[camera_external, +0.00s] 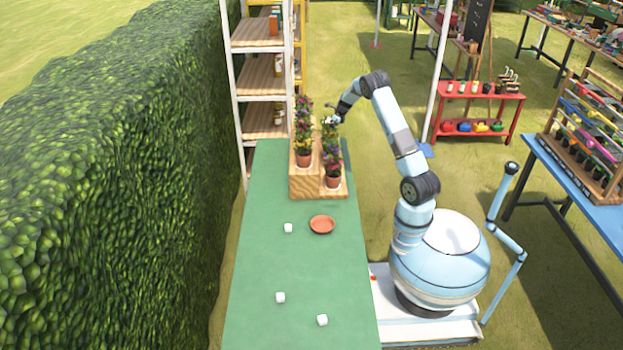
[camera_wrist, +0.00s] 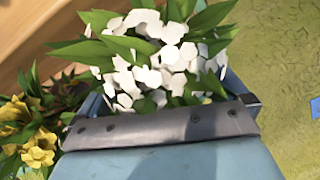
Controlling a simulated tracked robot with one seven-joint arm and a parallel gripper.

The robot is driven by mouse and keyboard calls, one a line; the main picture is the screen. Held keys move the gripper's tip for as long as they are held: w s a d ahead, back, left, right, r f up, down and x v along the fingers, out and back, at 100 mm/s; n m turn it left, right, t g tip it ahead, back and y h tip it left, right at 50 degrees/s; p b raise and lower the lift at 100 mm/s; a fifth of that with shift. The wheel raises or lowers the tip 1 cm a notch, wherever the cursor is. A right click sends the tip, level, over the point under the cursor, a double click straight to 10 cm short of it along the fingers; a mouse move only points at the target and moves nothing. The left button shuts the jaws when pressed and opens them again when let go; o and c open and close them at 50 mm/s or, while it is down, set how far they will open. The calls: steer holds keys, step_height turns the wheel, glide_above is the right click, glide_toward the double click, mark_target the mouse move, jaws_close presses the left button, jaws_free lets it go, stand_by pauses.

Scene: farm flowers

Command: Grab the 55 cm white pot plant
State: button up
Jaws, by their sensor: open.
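The white-flowered plant (camera_wrist: 160,50) fills the upper middle of the wrist view, with green leaves around its blooms. In the external view its white blooms (camera_external: 331,120) show small, among other flowers on the wooden stepped stand (camera_external: 306,186). Its pot is hidden in both views. My gripper (camera_external: 335,117) is at the height of the white blooms, on the right side of the stand. In the wrist view my gripper (camera_wrist: 160,88) is open, with the blooms between and in front of its fingers. I cannot tell whether the fingers touch the plant.
Yellow flowers (camera_wrist: 38,148) are close at the left in the wrist view. Terracotta pots with purple flowers, one on the upper step (camera_external: 304,159) and one lower (camera_external: 333,182), stand nearby. A saucer (camera_external: 322,225) and white cubes lie on the green table (camera_external: 265,265). Shelves (camera_external: 262,80) stand behind.

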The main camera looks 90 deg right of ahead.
steer(key=shift+x, duration=2.6)
steer(key=shift+w+d+r, duration=0.1)
steer(key=shift+w+d, duration=0.05)
steer(key=shift+d, duration=0.05)
steer(key=shift+c, duration=0.3)
steer(key=c, duration=0.9)
steer(key=shift+c, duration=0.2)
